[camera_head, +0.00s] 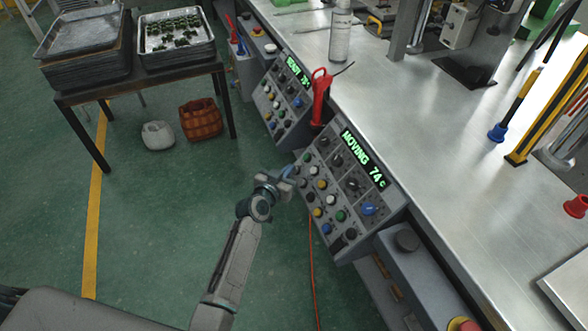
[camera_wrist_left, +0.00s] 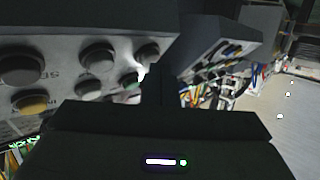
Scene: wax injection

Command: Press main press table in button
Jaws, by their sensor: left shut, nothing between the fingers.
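A sloped grey control panel (camera_head: 352,200) is fixed to the front of the metal press table (camera_head: 440,150). Its green display reads "MOVING 74 C". Rows of coloured buttons and black knobs cover its face. My left gripper (camera_head: 291,174) is shut and empty at the panel's left edge, close to the buttons. I cannot tell whether it touches one. In the left wrist view the shut fingers (camera_wrist_left: 158,85) point towards the panel (camera_wrist_left: 75,35), with large round knobs and a yellow button (camera_wrist_left: 30,104) to their left. The button labels are too small to read. My right gripper is not in view.
A second panel (camera_head: 283,98) with a green display stands farther back. A red-handled tool (camera_head: 320,95) stands between the panels. A clear bottle (camera_head: 340,35) is on the table. The green floor is open there.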

